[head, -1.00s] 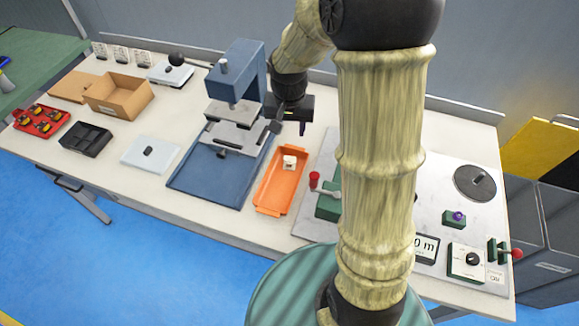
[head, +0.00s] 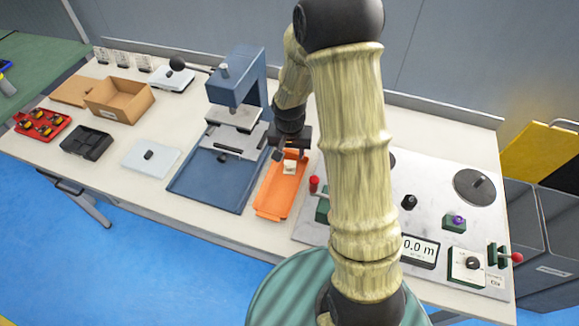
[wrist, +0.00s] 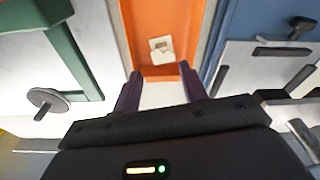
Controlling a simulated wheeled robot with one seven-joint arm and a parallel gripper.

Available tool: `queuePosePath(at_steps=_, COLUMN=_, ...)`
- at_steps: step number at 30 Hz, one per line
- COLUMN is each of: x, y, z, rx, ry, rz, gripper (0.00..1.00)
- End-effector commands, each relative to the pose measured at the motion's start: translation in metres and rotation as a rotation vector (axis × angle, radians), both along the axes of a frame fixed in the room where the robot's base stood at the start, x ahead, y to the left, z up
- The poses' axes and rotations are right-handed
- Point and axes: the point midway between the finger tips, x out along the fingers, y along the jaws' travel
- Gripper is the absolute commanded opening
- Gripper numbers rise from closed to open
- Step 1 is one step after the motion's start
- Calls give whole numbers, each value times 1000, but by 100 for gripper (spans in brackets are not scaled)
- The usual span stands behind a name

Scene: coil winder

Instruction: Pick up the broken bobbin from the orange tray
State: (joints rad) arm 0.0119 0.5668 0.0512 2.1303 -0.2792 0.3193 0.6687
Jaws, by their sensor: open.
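The orange tray (head: 271,202) lies on the bench between the blue press and the grey winder panel. A small whitish bobbin (head: 290,168) lies in its far part; at this size I cannot make out a break. In the wrist view the bobbin (wrist: 161,49) shows as a white block with a darker marking, in the orange tray (wrist: 187,17). My gripper (wrist: 162,82) is open and empty. Its dark purple fingers point towards the bobbin, with the bobbin ahead of and between them, apart from both. In the head view my gripper is over the tray's far end, partly behind my arm.
A blue press (head: 233,85) stands directly left of the tray. The winder panel (head: 436,190), with knobs, a display and a red-tipped lever, lies to the right. A cardboard box (head: 118,98), a black tray (head: 87,142) and a red tray (head: 42,124) stand farther left.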

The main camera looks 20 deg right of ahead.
Motion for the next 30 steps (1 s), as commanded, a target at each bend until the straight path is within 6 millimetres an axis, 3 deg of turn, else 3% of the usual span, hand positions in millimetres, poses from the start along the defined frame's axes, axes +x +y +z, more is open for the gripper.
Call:
queuePosePath(at_steps=5, x=3, y=-1, z=-20, rx=0, ry=0, rz=0, gripper=43)
queuePosePath(at_steps=19, x=4, y=0, z=-29, rx=-1, ry=1, rz=2, gripper=43)
queuePosePath(at_steps=30, x=9, y=1, z=-71, rx=0, ry=0, rz=2, gripper=43)
